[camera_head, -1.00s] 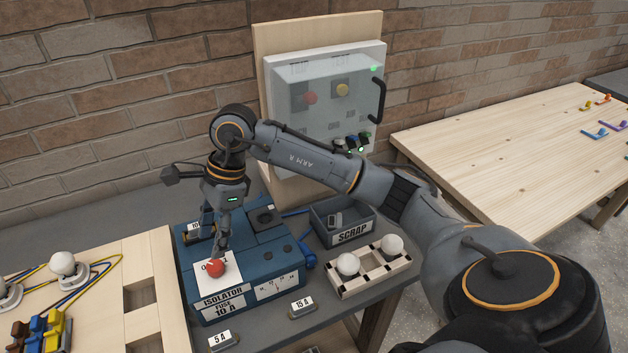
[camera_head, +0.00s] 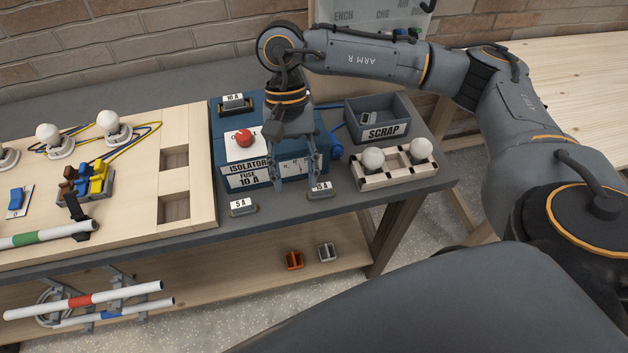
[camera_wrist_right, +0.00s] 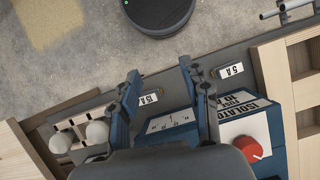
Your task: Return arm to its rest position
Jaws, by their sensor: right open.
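My right arm reaches in from the right in the head view. Its gripper (camera_head: 298,183) points down in front of the blue isolator box (camera_head: 232,180), with fingers apart and nothing held. The gripper also shows in the wrist view (camera_wrist_right: 160,75). The 15 A fuse (camera_head: 321,188) lies on the bench by one fingertip; in the wrist view it appears between the fingers (camera_wrist_right: 148,98). I cannot tell the height gap. The arm and gripper hide part of the box. My left gripper is not in view.
A 5 A fuse (camera_head: 242,207) lies to the left. A bulb rack (camera_head: 395,178) and scrap bin (camera_head: 381,130) stand to the right. A red knob (camera_head: 244,138) and a 10 A fuse (camera_head: 236,103) sit on the box. A wooden board (camera_head: 195,225) lies left.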

